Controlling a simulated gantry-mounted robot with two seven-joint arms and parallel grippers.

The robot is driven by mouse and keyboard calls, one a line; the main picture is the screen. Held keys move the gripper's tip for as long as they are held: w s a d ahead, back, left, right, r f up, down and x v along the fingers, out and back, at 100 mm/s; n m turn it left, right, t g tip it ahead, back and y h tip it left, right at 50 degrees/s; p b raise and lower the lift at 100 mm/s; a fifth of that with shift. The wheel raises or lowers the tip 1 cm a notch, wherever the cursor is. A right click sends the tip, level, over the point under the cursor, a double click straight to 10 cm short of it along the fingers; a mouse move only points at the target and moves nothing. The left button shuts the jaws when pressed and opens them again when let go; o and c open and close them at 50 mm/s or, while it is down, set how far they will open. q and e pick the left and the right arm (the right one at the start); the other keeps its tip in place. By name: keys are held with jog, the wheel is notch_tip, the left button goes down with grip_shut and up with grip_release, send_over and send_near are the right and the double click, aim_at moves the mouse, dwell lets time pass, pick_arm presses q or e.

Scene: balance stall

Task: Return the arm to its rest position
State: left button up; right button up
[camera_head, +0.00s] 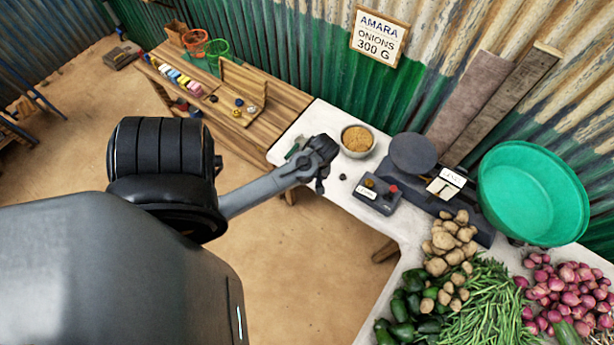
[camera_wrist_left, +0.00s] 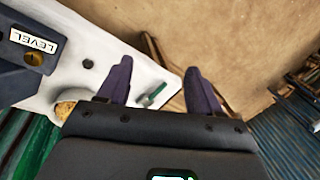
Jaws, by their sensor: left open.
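My left arm (camera_head: 260,190) reaches in from the left in the head view. Its gripper (camera_head: 320,166) is over the left end of the white table (camera_head: 345,195), close to the bowl of yellow-brown grains (camera_head: 357,140). In the left wrist view the two dark fingers stand wide apart, and the gripper (camera_wrist_left: 158,84) is open with nothing held between them. A small green item (camera_wrist_left: 153,95) lies on the table beyond the fingers. My right gripper is not in view.
A dark balance (camera_head: 413,152), a grey box with a label (camera_head: 376,194) and a green basin (camera_head: 532,193) stand on the table. Potatoes (camera_head: 447,240), green beans (camera_head: 490,308) and onions (camera_head: 570,290) lie at the right. A wooden bench (camera_head: 285,100) adjoins the table. Open floor (camera_head: 300,270) lies in front.

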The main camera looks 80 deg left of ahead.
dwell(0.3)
pick_arm(q)
jog(key=w+d+r+m+t+p, duration=0.1)
jog(key=d+r+m+t+p, duration=0.1)
jog(key=d+r+m, duration=0.6)
jog(key=w+d+r+m+t+h+p, duration=0.1)
jog(key=w+d+r+m+t+p, duration=0.1)
jog(key=d+r+m, duration=0.6)
jog(key=d+r+t+p, duration=0.1)
jog(key=d+r+t, duration=0.1)
jog(key=d, duration=0.4)
jog(key=shift+w+d+r+m, duration=0.15)
jog(key=shift+d+m, duration=0.15)
jog(key=shift+d, duration=0.05)
